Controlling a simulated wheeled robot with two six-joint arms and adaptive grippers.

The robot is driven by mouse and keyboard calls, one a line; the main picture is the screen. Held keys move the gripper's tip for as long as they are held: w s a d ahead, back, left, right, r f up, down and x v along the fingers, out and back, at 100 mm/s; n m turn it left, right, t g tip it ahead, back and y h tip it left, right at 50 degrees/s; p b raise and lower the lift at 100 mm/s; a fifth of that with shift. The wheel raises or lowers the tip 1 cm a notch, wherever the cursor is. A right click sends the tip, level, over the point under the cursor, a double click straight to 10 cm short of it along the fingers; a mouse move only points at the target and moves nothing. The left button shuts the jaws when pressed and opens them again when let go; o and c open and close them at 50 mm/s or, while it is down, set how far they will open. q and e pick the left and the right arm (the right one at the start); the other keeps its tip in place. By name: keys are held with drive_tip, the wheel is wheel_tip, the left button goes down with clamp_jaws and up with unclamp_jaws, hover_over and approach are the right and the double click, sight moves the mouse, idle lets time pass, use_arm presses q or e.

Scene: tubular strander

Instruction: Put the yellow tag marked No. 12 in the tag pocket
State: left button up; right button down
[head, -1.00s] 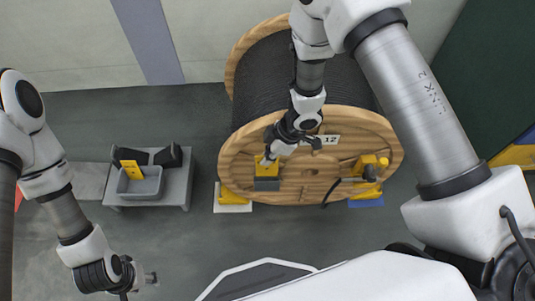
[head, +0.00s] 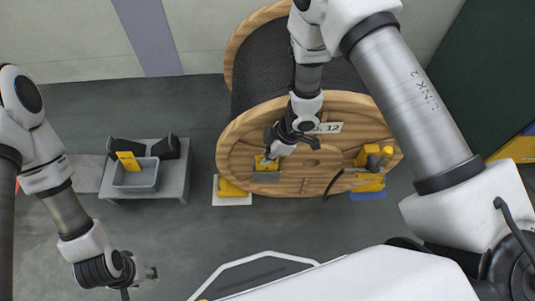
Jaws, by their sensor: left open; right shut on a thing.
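A wooden cable reel (head: 310,165) stands at the centre with a white plate (head: 328,128) whose visible part reads "12". A dark grey tag pocket (head: 267,176) is on the reel's near flange, left of its middle. My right gripper (head: 276,156) is shut on a yellow tag (head: 265,163) at the flange. The tag's lower end meets the pocket's top edge and seems partly inside; its marking is too small to read. My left gripper (head: 150,272) is open and empty above the floor at lower left, away from the reel.
A grey table (head: 176,181) at left bears a grey bin (head: 135,183) with another yellow tag (head: 128,160) in it and dark holders behind. Yellow chocks (head: 230,189) stand at the reel's base. A yellow fitting with a black handle (head: 372,158) projects from the flange's right side.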

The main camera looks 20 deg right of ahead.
drive_tip(key=shift+f, duration=0.25)
drive_tip(key=c, duration=1.2)
unclamp_jaws()
drive_tip(key=shift+c, duration=0.2)
drive_tip(key=shift+r, duration=0.1)
drive_tip(key=v, duration=1.2)
